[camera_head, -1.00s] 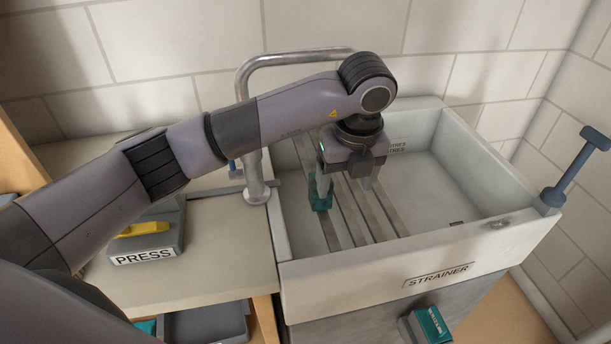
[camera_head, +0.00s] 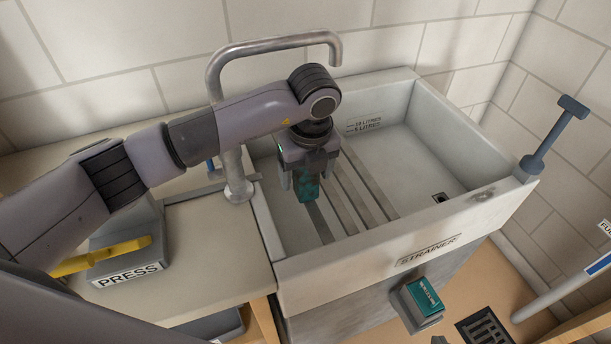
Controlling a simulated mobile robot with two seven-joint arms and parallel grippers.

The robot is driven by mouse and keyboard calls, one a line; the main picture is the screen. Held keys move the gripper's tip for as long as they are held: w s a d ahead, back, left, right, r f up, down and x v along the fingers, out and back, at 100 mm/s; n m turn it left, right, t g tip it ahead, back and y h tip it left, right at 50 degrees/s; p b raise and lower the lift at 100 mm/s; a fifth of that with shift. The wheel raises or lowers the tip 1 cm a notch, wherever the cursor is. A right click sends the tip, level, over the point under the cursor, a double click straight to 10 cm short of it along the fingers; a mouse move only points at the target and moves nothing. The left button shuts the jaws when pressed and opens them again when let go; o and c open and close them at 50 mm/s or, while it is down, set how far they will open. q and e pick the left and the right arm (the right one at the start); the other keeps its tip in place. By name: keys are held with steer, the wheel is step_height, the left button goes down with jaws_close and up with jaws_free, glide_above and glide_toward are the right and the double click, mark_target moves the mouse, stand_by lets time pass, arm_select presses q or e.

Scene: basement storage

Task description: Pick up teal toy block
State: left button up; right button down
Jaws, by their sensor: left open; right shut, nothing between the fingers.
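The teal toy block (camera_head: 308,190) stands in the left part of the white sink (camera_head: 360,258), at the metal slats (camera_head: 350,190). My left gripper (camera_head: 306,184) points down into the sink right at the block. Its jaws are open, with the fingers around or just beside the block's upper part. The gripper partly hides the block, and I cannot tell whether the fingers touch it. My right gripper is not in view.
A metal tap (camera_head: 226,120) arches behind my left arm. A grey press with a yellow handle (camera_head: 104,256) stands on the left counter (camera_head: 215,240). A blue-grey handle (camera_head: 555,138) rises at the sink's right corner. A teal-faced box (camera_head: 424,298) sticks out in front.

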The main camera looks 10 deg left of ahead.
arm_select(q)
steer(key=shift+w+f, duration=0.15)
steer(key=shift+f, duration=0.7)
steer(key=c, duration=1)
steer(key=shift+c, duration=0.3)
steer(key=shift+r, duration=0.1)
